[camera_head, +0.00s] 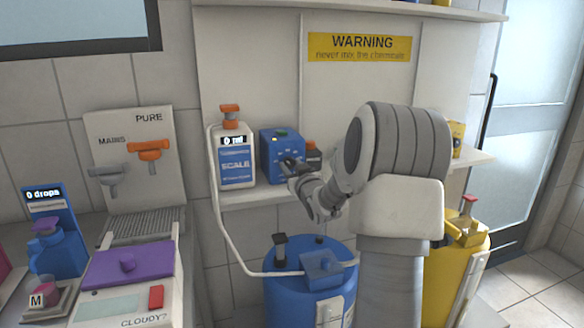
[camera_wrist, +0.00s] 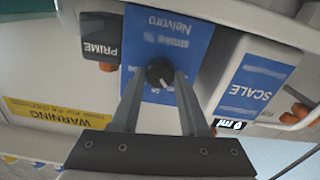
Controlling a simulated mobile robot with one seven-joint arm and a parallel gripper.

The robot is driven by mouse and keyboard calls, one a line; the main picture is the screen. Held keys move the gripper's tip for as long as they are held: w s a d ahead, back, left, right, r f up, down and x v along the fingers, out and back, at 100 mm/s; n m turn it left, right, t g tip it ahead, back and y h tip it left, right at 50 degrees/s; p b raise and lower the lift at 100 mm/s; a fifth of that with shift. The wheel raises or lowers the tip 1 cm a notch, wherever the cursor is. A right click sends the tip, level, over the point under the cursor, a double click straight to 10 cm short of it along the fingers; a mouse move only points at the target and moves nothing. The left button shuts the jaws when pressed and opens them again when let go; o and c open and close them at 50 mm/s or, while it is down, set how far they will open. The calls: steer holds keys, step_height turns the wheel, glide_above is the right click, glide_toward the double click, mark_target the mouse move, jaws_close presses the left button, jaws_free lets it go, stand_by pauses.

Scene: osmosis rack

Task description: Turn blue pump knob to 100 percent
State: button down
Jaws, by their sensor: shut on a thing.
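The blue pump (camera_head: 272,152) is a blue box on the wall shelf in the head view, between the white scale bottle and a small dark box. My gripper (camera_head: 290,164) is at its front face. In the wrist view, which is upside down, the pump (camera_wrist: 190,45) shows its blue front with white lettering. Its round dark knob (camera_wrist: 159,72) has a light mark. My gripper (camera_wrist: 160,76) has its two fingertips on either side of the knob and is shut on it. The percent setting is too small to read.
The white SCALE bottle (camera_head: 236,153) stands close left of the pump, with a hose running down. A dark PRIME box (camera_wrist: 100,38) is on its other side. A blue drum (camera_head: 290,295) and yellow drum (camera_head: 450,275) stand below the shelf.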

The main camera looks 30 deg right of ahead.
steer(key=shift+m, duration=0.4)
steer(key=m, duration=0.5)
steer(key=shift+m+p, duration=0.3)
steer(key=shift+p, duration=0.05)
steer(key=m+p, duration=0.1)
steer(key=m, duration=0.4)
steer(key=m+p, duration=0.3)
steer(key=m, duration=0.3)
steer(key=shift+m, duration=0.4)
steer(key=m+p, duration=0.2)
steer(key=m, duration=0.3)
steer(key=shift+m, duration=0.4)
steer(key=shift+c, duration=2.1)
jaws_free()
